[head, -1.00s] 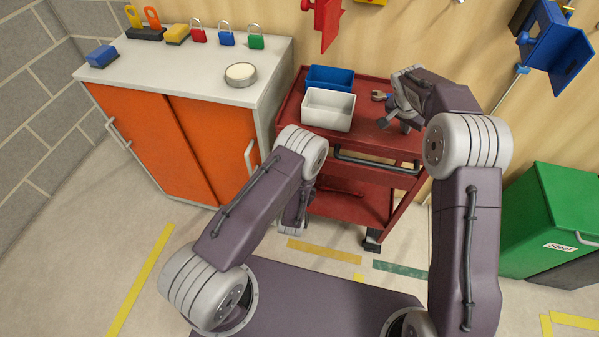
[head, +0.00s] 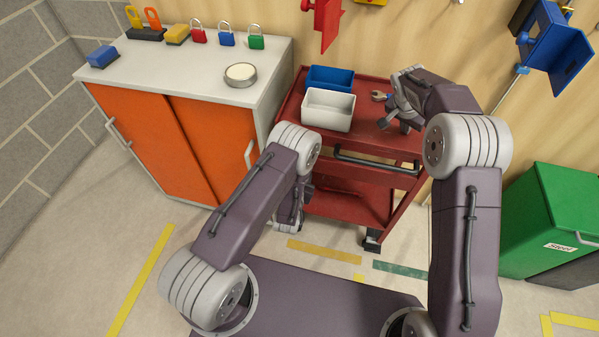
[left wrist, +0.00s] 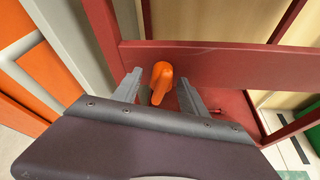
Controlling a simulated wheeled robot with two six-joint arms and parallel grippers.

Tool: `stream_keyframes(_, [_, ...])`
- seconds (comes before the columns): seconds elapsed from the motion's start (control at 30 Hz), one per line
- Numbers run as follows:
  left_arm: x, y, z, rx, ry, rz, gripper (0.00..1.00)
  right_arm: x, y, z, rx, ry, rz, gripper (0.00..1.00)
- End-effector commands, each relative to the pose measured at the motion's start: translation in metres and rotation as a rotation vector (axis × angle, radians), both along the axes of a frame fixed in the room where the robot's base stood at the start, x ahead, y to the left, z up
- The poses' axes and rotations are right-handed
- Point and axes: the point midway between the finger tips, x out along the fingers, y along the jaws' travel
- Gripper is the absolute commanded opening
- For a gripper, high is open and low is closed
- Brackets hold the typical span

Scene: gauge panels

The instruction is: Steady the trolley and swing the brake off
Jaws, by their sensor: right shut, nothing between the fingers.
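The red trolley (head: 345,205) stands against the wooden wall, with a dark handle bar (head: 375,163) along its front top edge. The brake lever, an orange handle (left wrist: 161,80), shows on the trolley's red frame in the left wrist view. My left gripper (left wrist: 160,92) is open, its two fingers on either side of the orange lever; I cannot tell whether they touch it. In the head view my left arm hides the lever. My right gripper (head: 396,112) is shut and empty, over the right part of the trolley's top tray.
A blue bin (head: 330,78), a white bin (head: 328,110) and a wrench (head: 380,96) are on the trolley's top. An orange-doored cabinet (head: 165,140) stands close on the left. A green bin (head: 548,220) stands at right. Taped floor in front is mostly clear.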

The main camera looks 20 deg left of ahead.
Motion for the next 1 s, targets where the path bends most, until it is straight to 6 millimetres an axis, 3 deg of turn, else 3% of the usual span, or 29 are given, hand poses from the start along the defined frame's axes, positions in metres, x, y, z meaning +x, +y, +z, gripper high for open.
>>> stream_keyframes(0.3, [-0.005,-0.001,-0.002,0.000,0.008,-0.003,0.51,-0.002,0.001,-0.004,0.001,0.009,-0.001,0.00])
stream_keyframes(0.7, [-0.068,-0.008,0.024,0.002,0.004,-0.003,0.51,-0.002,0.001,-0.004,0.001,0.009,-0.001,0.00])
stream_keyframes(1.0, [-0.072,-0.007,0.026,0.001,0.002,-0.001,0.51,-0.002,0.000,-0.004,0.000,0.009,-0.002,0.00])
